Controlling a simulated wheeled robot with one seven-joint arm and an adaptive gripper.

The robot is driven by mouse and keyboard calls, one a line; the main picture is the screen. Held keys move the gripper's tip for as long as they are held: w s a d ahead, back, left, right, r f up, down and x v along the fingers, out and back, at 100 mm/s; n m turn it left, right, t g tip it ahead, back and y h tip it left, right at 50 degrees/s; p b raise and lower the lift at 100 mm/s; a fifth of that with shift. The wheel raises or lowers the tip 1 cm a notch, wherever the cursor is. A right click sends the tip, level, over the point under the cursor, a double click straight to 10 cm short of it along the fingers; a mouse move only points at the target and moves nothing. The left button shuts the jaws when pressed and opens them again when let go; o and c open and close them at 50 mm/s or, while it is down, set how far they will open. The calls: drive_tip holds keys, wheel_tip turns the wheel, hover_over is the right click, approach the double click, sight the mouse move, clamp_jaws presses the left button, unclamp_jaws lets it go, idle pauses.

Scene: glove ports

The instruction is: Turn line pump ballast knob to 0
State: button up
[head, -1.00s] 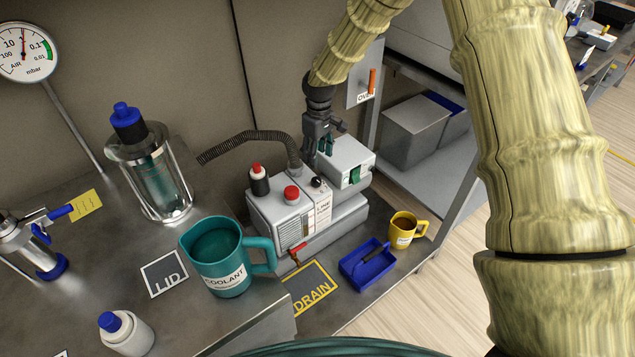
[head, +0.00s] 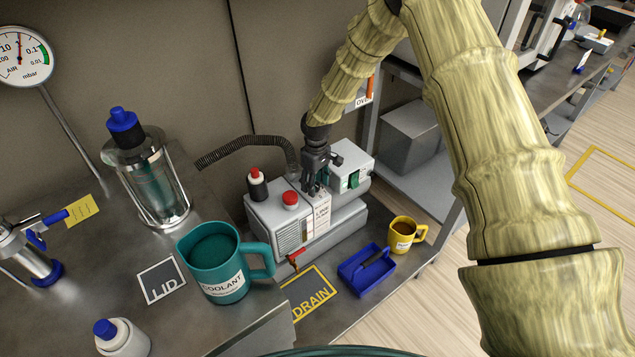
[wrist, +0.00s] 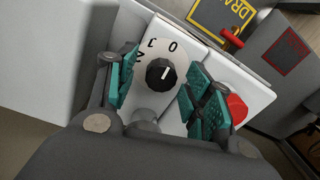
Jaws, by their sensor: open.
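The line pump (head: 275,229) is a pale grey box with a red cap (head: 290,199) on top. The knob's white line points roughly toward the 0. My gripper (head: 312,188) is above the pump top and hides the knob in the head view. In the wrist view my gripper (wrist: 163,88) is open, with a teal-padded finger on each side of the knob; contact cannot be told.
A ribbed dark hose (head: 240,143) rises from the pump behind my gripper. A teal coolant jug (head: 212,270), blue tray (head: 352,277) and yellow mug (head: 402,234) stand in front.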

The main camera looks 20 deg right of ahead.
drive_tip(key=c, duration=1.1)
drive_tip(key=shift+o, duration=0.2)
drive_tip(key=shift+r+p, duration=0.15)
drive_tip(key=shift+p, duration=0.25)
drive_tip(key=shift+d+m, duration=0.1)
drive_tip(key=shift+m, duration=0.3)
drive_tip(key=o, duration=1.1)
drive_tip(key=shift+c, duration=0.2)
